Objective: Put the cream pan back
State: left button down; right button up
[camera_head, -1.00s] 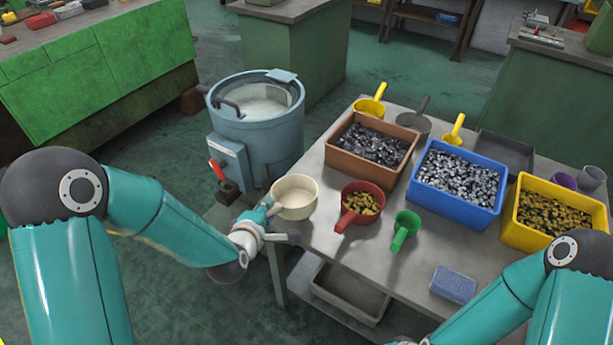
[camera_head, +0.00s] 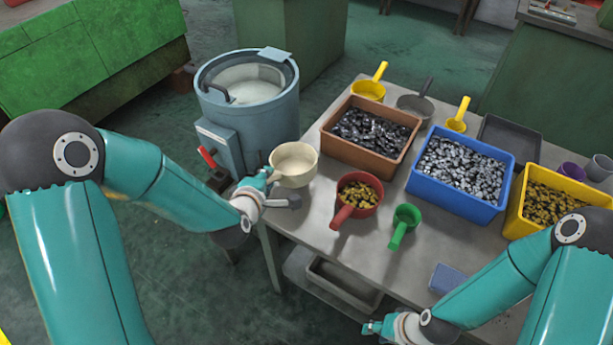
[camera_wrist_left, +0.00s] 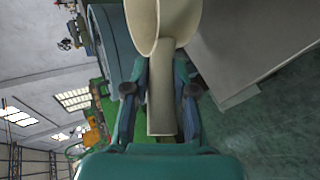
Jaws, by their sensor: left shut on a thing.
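The cream pan (camera_head: 294,165) is at the left edge of the grey table (camera_head: 300,215), beside the blue-grey drum machine; whether it touches the tabletop I cannot tell. My left gripper (camera_head: 262,180) is shut on its handle, left of the bowl. In the left wrist view the cream pan (camera_wrist_left: 163,105) has its handle between the two fingers of my left gripper (camera_wrist_left: 161,80), with part of the bowl beyond. The bowl looks empty in the head view. My right gripper (camera_head: 374,328) is low at the table's front side; its fingers are too small to read.
The drum machine (camera_head: 225,118) with a red lever (camera_head: 207,157) stands close left. Right of the pan are a red pan (camera_head: 345,205), a green scoop (camera_head: 402,228) and brown (camera_head: 345,152), blue (camera_head: 445,195) and yellow (camera_head: 517,222) bins of parts. A blue block (camera_head: 447,278) lies near the front.

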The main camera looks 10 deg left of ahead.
pick_arm(q)
jog(key=w+r+n+y+b, duration=0.1)
jog(key=w+r+y+b, duration=0.2)
jog(key=r, duration=0.4)
notch_tip(320, 180, up, 7)
jog(key=h+b, duration=0.2)
jog(key=b, duration=0.1)
send_over(285, 185)
jog(key=shift+m+t, duration=0.3)
jog(key=shift+s+d+f+b, duration=0.1)
jog(key=shift+f+b, duration=1.75)
jog(key=shift+f, duration=3.15)
jog(key=shift+s+f+b, duration=0.1)
jog(key=shift+f+b, duration=1.7)
jog(key=shift+f, duration=3.15)
jog(key=c, duration=1)
grip_release()
jog(key=shift+o, duration=0.2)
jog(key=shift+s+r, duration=0.1)
